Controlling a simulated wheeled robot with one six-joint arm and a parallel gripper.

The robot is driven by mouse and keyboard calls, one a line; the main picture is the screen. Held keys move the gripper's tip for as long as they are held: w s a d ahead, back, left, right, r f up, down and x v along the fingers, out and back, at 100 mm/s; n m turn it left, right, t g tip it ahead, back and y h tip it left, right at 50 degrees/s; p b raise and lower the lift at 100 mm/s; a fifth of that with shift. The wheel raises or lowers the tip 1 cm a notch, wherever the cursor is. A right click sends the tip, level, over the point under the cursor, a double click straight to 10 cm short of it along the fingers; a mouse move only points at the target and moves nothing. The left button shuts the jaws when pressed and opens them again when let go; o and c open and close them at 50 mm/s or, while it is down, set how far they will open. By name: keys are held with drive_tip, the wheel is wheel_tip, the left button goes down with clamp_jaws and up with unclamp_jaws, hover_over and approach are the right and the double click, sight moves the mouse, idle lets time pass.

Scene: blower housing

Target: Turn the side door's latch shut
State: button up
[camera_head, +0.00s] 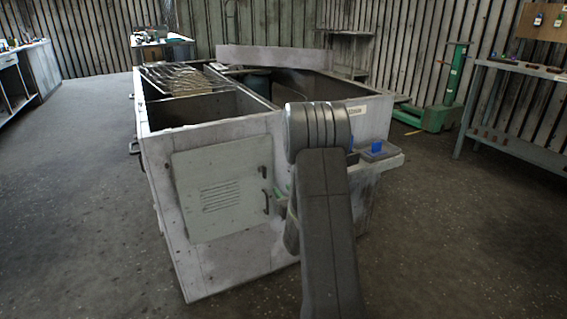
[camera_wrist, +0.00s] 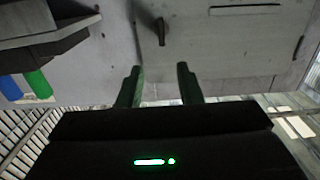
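The side door (camera_head: 222,188) is a pale square panel with louvres on the housing's near side. It looks closed or nearly so.
The grey housing (camera_head: 215,133) has open compartments on top. A side shelf (camera_head: 385,161) with a blue item (camera_head: 376,147) juts out to the right. A green lift (camera_head: 445,105) and a workbench (camera_head: 510,68) stand at the right. The floor at left is clear.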

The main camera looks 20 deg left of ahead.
sight(265, 170)
drive_tip(key=x, duration=0.4)
drive_tip(key=b+x, duration=0.1)
drive_tip(key=x, duration=0.4)
drive_tip(key=b+x, duration=0.1)
drive_tip(key=x, duration=0.4)
drive_tip(key=shift+a+r, duration=0.1)
drive_tip(key=shift+r, duration=0.15)
drive_tip(key=shift+c, duration=0.2)
clamp_jaws()
